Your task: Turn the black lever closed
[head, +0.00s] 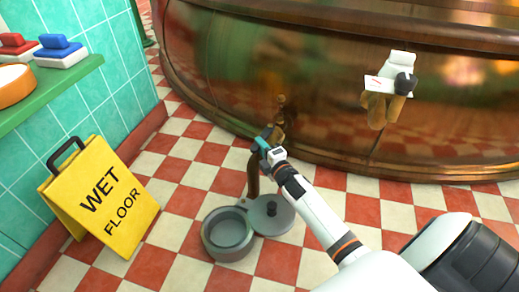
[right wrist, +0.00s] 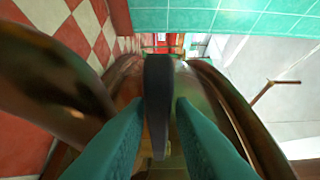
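The black lever (right wrist: 158,90) shows in the right wrist view as a long dark bar, upright in the picture, between the two teal fingers of my right gripper (right wrist: 160,104). The fingers stand one on each side of it, with what look like narrow gaps, so I see no firm hold. In the head view my right gripper (head: 265,143) is at a small brass tap (head: 280,104) low on the front of the copper kettle (head: 230,70). The lever is hard to make out there, largely covered by the gripper. My left gripper is not in view.
A yellow wet-floor sign (head: 100,205) stands at left, under a green shelf (head: 70,80).

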